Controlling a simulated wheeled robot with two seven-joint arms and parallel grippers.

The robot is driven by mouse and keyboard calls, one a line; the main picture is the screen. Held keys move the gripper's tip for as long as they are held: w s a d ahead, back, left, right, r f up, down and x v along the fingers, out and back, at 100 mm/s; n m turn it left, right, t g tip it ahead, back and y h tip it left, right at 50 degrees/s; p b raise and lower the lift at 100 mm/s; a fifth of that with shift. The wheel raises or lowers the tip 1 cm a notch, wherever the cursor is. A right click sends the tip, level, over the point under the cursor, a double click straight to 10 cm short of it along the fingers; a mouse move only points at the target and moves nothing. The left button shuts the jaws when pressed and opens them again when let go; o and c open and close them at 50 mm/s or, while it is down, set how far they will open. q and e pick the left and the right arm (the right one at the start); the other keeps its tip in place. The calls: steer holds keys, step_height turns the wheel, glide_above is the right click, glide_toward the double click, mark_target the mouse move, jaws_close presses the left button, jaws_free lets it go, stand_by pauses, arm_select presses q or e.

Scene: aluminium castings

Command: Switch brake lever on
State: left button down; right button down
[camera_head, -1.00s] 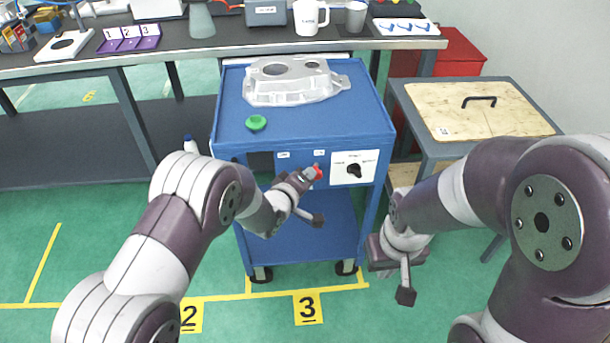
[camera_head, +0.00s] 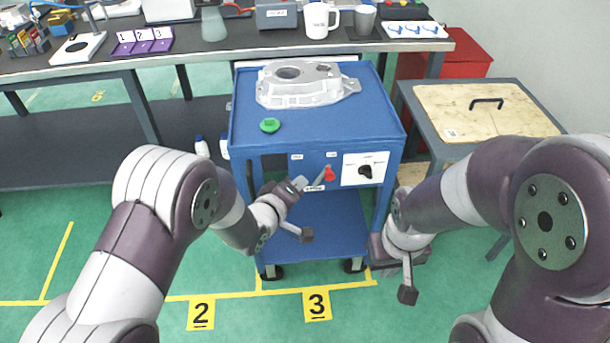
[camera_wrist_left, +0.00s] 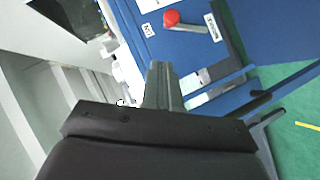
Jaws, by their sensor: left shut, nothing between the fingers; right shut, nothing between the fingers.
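The brake lever, a grey bar with a red knob (camera_head: 330,174), is on the front panel of the blue cart (camera_head: 350,120). In the left wrist view the red knob (camera_wrist_left: 171,17) is at the top, with its bar running down to the right. My left gripper (camera_head: 303,184) is shut and empty, just left of the knob and apart from it. Its closed fingers (camera_wrist_left: 160,82) show below the knob in the wrist view. My right gripper (camera_head: 406,290) is shut and empty, low to the right of the cart; its fingers are hard to make out.
A black rotary switch (camera_head: 366,171) on a white plate is right of the lever. A metal casting (camera_head: 305,88) and a green round part (camera_head: 270,125) lie on the cart. A wooden-topped table (camera_head: 480,110) stands right. A long bench (camera_head: 200,52) is behind.

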arm_select(q)
steer(key=v, duration=0.3)
steer(key=shift+w+a, duration=0.1)
arm_select(e)
steer(key=shift+a+r, duration=0.25)
steer(key=shift+s+a, duration=0.1)
